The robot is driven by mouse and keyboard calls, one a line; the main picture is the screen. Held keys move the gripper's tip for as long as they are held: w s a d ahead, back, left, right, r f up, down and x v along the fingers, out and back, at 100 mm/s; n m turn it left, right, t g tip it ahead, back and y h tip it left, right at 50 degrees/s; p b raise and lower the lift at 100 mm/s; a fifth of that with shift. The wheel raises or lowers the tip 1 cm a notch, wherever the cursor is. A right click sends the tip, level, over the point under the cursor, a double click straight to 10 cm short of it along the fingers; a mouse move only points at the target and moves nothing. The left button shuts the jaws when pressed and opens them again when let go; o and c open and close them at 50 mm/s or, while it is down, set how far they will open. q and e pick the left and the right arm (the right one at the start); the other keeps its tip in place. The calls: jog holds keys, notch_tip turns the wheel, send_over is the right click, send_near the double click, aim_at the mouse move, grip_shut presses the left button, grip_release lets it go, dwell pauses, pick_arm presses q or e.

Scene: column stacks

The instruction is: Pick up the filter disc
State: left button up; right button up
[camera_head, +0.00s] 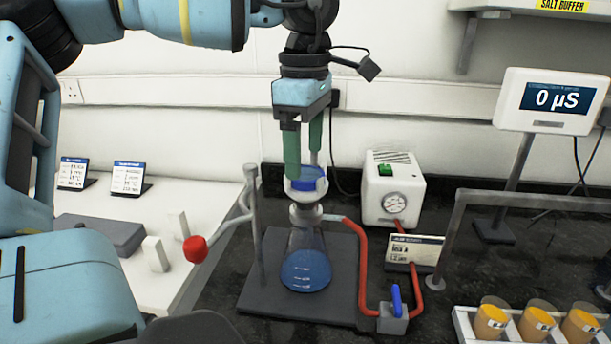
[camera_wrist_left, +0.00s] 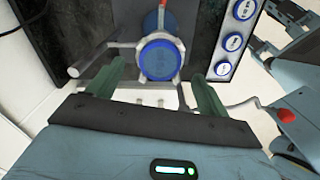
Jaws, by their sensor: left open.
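A blue disc with a pale ring, apparently the filter disc (camera_wrist_left: 160,59), shows from above in the left wrist view. It lies in the mouth of a clear funnel, where the blue (camera_head: 309,181) also shows in the head view. The funnel sits upright on a flask (camera_head: 305,268) holding blue liquid. My left gripper (camera_head: 304,160) points down right over the funnel. It is open, and in the left wrist view its green fingers (camera_wrist_left: 157,72) lie on either side of the funnel mouth, with gaps visible. I cannot tell the exact height of the fingertips. My right gripper is not recognisable.
A stand post (camera_head: 257,230) and red-knobbed arm (camera_head: 195,249) are left of the funnel. A white pump (camera_head: 392,187), red tubing (camera_head: 364,265) and blue-handled valve (camera_head: 396,305) stand right. A cup rack (camera_head: 465,326) is at lower right.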

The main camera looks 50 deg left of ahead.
aim_at(306, 173)
pick_arm(q)
jog(key=shift+f, duration=1.5)
jog(key=c, duration=1.1)
jog(key=shift+o, duration=0.2)
jog(key=shift+r, duration=0.15)
jog(key=shift+r, duration=0.55)
notch_tip(306, 173, up, 2)
jog(key=shift+r, duration=0.1)
jog(key=s+d+b, duration=0.1)
jog(key=s+d, duration=0.3)
jog(key=d, duration=0.3)
jog(key=s+d+r+b, duration=0.1)
jog(key=s+d, duration=0.3)
jog(key=d, duration=0.2)
jog(key=shift+s+d+r+b, duration=0.15)
jog(key=shift+d+r+b, duration=0.15)
jog(key=shift+d, duration=0.1)
